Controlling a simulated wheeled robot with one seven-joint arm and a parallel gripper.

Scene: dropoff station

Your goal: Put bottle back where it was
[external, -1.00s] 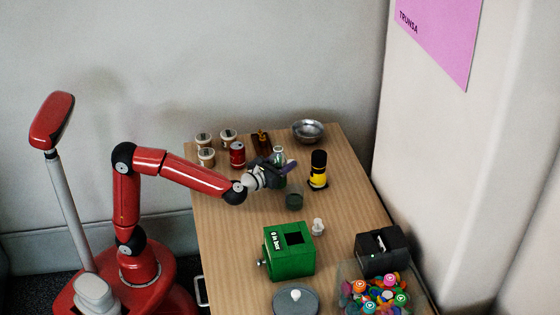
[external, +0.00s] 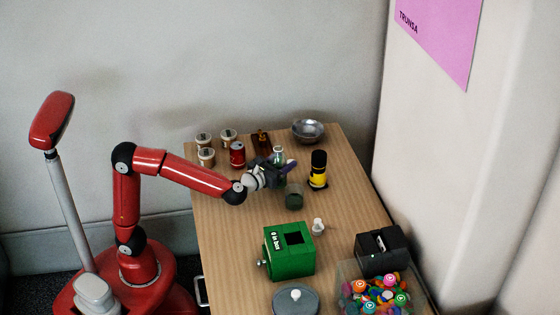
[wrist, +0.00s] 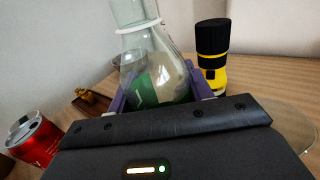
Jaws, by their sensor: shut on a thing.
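The bottle is clear glass with a white ring at its neck and a green label. In the wrist view the bottle (wrist: 150,55) stands between the purple fingers of my gripper (wrist: 160,95), which is shut on it. In the external view my gripper (external: 280,170) is over the back half of the table, and the neck of the bottle (external: 278,152) shows above the fingers. The bottle's lower part is mostly hidden by my gripper, so I cannot tell whether its base touches the table.
A red can (external: 237,154) is left. A dark green cup (external: 293,197) is just in front. A metal bowl (external: 308,131) is behind. A green box (external: 289,252) stands nearer the front.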

